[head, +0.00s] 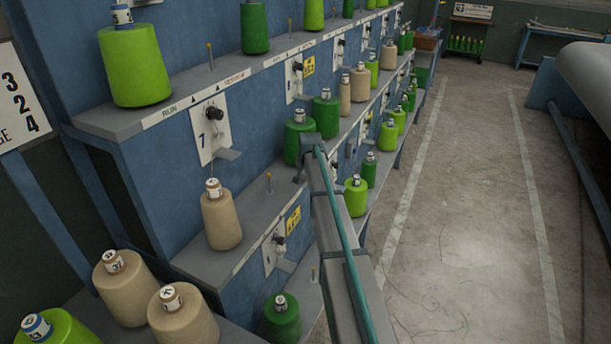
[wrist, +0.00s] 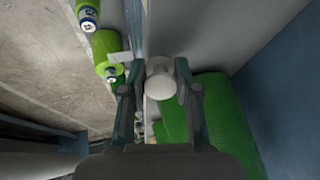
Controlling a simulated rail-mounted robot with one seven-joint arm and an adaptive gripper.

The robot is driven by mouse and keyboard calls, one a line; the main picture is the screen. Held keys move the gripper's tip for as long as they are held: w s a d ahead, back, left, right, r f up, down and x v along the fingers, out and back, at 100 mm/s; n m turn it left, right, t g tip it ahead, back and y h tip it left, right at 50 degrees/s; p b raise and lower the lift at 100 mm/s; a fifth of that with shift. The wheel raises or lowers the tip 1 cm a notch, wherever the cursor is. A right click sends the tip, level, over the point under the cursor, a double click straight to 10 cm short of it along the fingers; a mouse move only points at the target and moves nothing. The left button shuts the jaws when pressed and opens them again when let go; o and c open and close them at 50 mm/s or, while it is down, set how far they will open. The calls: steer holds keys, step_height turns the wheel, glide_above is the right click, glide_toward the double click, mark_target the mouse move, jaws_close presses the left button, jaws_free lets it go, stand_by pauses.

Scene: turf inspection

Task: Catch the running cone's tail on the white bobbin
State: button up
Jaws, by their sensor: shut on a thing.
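My gripper (wrist: 158,82) is shut on a small white rounded piece, which looks like the white bobbin (wrist: 162,84). In the head view my gripper (head: 308,146) is by the dark green cones (head: 326,115) on the middle shelf, and the bobbin cannot be made out there. A large green cone (wrist: 216,112) lies right beside and beyond the right finger in the wrist view. A beige cone (head: 222,218) stands on the shelf at left, with a thin thread rising from its top toward the guide marked 7 (head: 210,125). I cannot make out a loose tail or which cone is running.
A blue rack with grey shelves (head: 190,98) holds several green and beige cones. Thread guides and short pegs (head: 270,183) stick out among them. The concrete aisle (head: 460,200) at right is open, with some loose thread on the floor. A large grey roller (head: 590,85) is far right.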

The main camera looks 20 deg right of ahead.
steer(key=shift+w+d, duration=0.2)
steer(key=shift+w, duration=0.55)
steer(key=shift+w+d, duration=0.2)
steer(key=shift+w, duration=0.5)
steer(key=shift+w+d, duration=0.2)
steer(key=shift+w, duration=0.55)
steer(key=shift+w+d, duration=0.1)
steer(key=shift+w, duration=0.25)
stand_by(0.4)
steer(key=shift+s+a, duration=0.25)
steer(key=shift+s, duration=0.55)
steer(key=shift+s+a, duration=0.2)
steer(key=shift+s, duration=0.65)
steer(key=shift+s+a, duration=0.25)
steer(key=shift+s, duration=0.55)
